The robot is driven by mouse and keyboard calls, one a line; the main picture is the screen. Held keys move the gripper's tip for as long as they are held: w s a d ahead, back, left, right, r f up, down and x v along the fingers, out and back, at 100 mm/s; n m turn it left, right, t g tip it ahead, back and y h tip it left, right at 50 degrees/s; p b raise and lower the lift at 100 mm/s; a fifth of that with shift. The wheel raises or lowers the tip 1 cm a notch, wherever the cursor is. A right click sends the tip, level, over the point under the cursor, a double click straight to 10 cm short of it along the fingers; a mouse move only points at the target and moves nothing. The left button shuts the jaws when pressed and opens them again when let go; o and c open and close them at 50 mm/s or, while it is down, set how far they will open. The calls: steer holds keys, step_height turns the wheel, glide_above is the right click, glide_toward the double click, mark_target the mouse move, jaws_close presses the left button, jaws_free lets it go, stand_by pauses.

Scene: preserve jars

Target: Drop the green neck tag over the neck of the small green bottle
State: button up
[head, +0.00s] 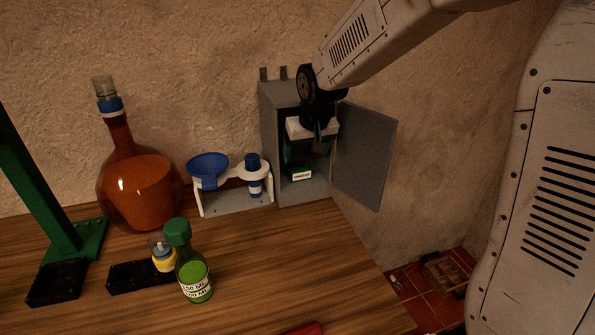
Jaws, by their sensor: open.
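The small green bottle (194,272) stands upright on the wooden table at the front, with a green cap and a white printed label. The green neck tag (301,174) appears to be the dark green piece with a white label inside the grey cabinet (289,130); its upper part is hard to make out in the shade. My gripper (305,146) points down in the cabinet's open front, just above the tag. Its jaws are open. I cannot tell whether they touch the tag.
The cabinet door (365,155) stands open to the right. A white stand (235,200) holds a blue funnel (208,168) and a blue-capped bottle (254,178). A large amber flask (140,190), green post (40,190) and yellow bottle (163,260) stand left. The table's right front is mostly clear.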

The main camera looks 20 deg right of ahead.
mark_target(302, 170)
steer(key=x, duration=0.8)
steer(key=shift+w+f, duration=0.3)
steer(key=shift+w, duration=0.1)
steer(key=c, duration=1.1)
